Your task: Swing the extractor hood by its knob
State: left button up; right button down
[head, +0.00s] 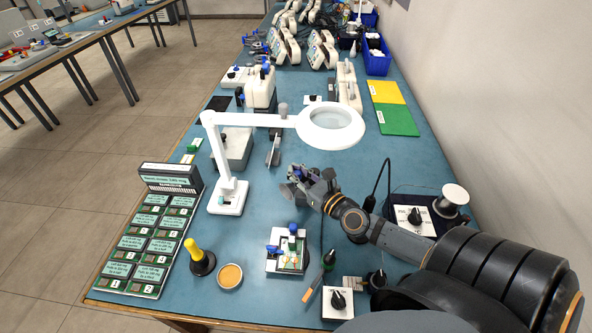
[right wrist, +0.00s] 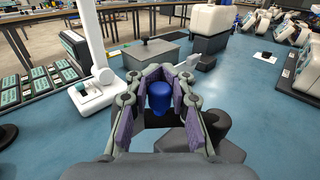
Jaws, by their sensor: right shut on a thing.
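A blue knob (right wrist: 159,98) stands between the fingers of my right gripper (right wrist: 160,88) in the right wrist view. The fingers are closed around it. In the head view my right gripper (head: 303,178) is over the middle of the blue bench, and only a little of the knob shows there. The dark grey part under the gripper (right wrist: 185,140) looks like the extractor hood. It is mostly hidden by the fingers, and a dark round post (right wrist: 216,122) stands beside it. My left gripper is not in view.
A white magnifier lamp (head: 260,118) reaches over the bench just behind my gripper. A small board fixture (head: 288,252) is in front of it. A yellow-handled tool (head: 198,258) and a round tin (head: 230,275) stand front left. Bare bench lies right of the lamp base.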

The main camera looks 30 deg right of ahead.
jog(key=c, duration=1.2)
grip_release()
jog(key=shift+s, duration=0.1)
jog(key=s, duration=0.5)
jog(key=shift+s+d+f, duration=0.1)
jog(key=shift+s+d, duration=0.25)
jog(key=shift+s, duration=0.8)
jog(key=shift+d, duration=0.1)
jog(key=shift+c, duration=0.4)
